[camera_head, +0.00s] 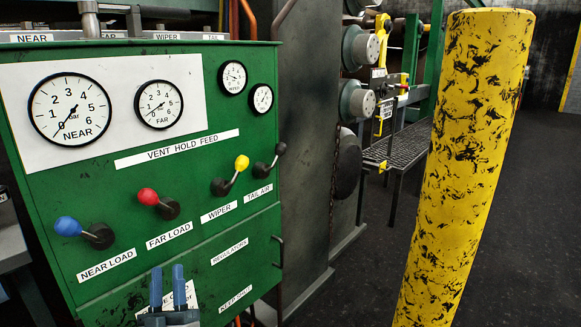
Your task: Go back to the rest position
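My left gripper (167,270) shows at the bottom of the head view, in front of the lower part of the green panel (125,265). Its two blue-grey fingers point up with a gap between them, and nothing shows in the gap. It partly covers a white label (187,293). It is below and apart from the levers. My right gripper is not in view.
The panel carries a blue lever (68,226), a red lever (148,197), a yellow lever (242,163) and a black lever (280,149) under several gauges. A yellow post (465,160) stands right. Dark floor (540,200) beyond it looks clear.

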